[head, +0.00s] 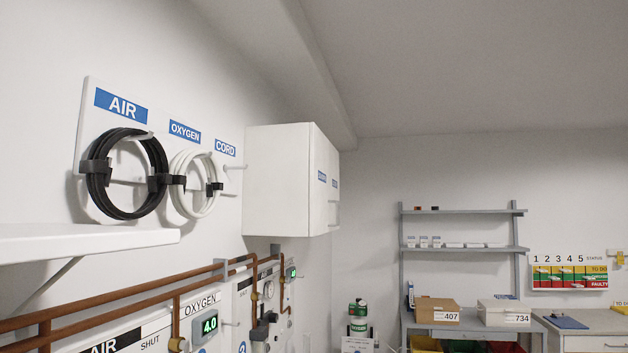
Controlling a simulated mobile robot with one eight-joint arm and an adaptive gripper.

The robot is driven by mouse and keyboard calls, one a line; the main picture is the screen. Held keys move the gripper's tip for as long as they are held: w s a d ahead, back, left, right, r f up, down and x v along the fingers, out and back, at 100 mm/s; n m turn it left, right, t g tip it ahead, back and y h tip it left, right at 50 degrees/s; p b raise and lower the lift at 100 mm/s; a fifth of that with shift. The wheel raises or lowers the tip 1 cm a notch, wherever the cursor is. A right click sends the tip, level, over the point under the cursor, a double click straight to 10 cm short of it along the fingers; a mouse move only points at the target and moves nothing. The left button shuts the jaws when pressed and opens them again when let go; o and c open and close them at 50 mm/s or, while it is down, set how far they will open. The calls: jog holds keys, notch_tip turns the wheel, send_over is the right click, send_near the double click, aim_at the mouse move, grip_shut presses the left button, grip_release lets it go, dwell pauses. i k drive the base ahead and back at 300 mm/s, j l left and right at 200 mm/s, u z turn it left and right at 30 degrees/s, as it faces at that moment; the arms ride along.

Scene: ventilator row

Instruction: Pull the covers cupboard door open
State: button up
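A white wall cupboard (278,182) hangs on the left wall in the head view, past the hose board. Its door side (323,205) faces right and is seen at a steep slant. That side carries two small blue labels (322,176), too small to read, so I cannot tell which door is the covers one. Thin handles (335,202) stick out at its right edge. The doors look shut. My gripper is not in view.
A white shelf (85,240) juts from the left wall in the near foreground. A board with coiled AIR (98,178) and OXYGEN hoses hangs above it. Copper pipes (120,298) run below. A grey rack with boxes (437,309) stands at the back right.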

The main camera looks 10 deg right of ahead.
aim_at(334, 154)
jog(key=i+l, duration=0.1)
jog(key=l, duration=0.25)
jog(key=i+l+u, duration=0.1)
jog(key=l, duration=0.3)
jog(key=i+l+u, duration=0.1)
jog(key=l, duration=0.3)
jog(key=i+l, duration=0.15)
jog(key=l, duration=0.2)
